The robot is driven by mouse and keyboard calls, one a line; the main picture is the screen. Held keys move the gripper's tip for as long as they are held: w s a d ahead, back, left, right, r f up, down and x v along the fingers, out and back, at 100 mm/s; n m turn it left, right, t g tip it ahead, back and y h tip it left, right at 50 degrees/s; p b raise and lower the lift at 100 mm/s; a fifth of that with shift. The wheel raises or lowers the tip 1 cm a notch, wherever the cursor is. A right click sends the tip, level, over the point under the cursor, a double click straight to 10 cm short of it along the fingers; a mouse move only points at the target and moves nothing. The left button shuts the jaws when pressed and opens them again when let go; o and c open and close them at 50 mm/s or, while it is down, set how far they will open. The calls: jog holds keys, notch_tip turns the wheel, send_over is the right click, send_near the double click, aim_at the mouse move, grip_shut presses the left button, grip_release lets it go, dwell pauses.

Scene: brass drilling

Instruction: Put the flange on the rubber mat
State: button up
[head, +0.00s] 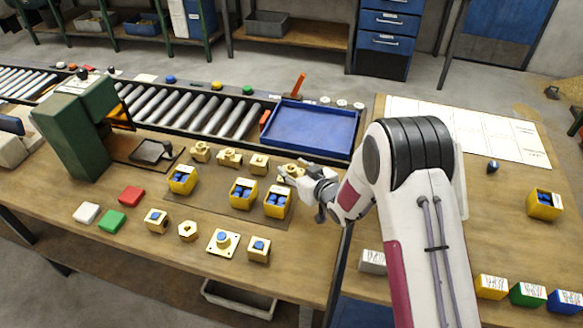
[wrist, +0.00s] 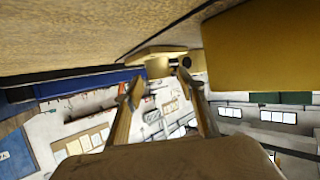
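A square brass plate with corner holes and a round blue centre, which looks like the flange (head: 224,241), lies flat near the bench's front edge. A thin brownish mat (head: 213,196) lies on the bench under several yellow bins; I cannot tell whether it is the rubber mat. My gripper (head: 297,174) is at the right end of a row of brass fittings, beside the rightmost brass fitting (head: 288,170). In the wrist view its two fingers (wrist: 158,78) stand well apart, with a brass part (wrist: 158,64) at or just beyond the tips. Contact is unclear.
Yellow bins with blue contents (head: 243,194) stand left of my gripper. A blue tray (head: 312,128) and roller conveyor (head: 190,112) lie behind. A green drill press (head: 72,135) stands at left. Small blocks and brass parts line the front; bare bench lies between them.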

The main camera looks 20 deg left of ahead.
jog(key=shift+v, duration=2.85)
jog(key=shift+r, duration=0.1)
jog(key=shift+w+d+r, duration=0.15)
jog(key=shift+d+r, duration=0.2)
jog(key=shift+r, duration=0.05)
jog(key=d+r+m+h, duration=0.2)
jog(key=d+r+h, duration=0.3)
jog(key=d+r, duration=0.65)
jog(key=s+d+r+m+h, duration=0.3)
jog(key=s+d+r, duration=0.45)
jog(key=d, duration=0.35)
jog(key=s+d+r+m+g, duration=0.1)
jog(key=s+d, duration=0.2)
jog(key=s, duration=0.7)
jog(key=s+d+r+m+g+h, duration=0.1)
jog(key=s+d, duration=0.2)
jog(key=s, duration=0.6)
jog(key=s+d+r+m+g, duration=0.2)
jog(key=s+d, duration=0.1)
jog(key=s, duration=0.7)
jog(key=shift+s+d+h, duration=0.3)
jog(key=shift+d, duration=0.05)
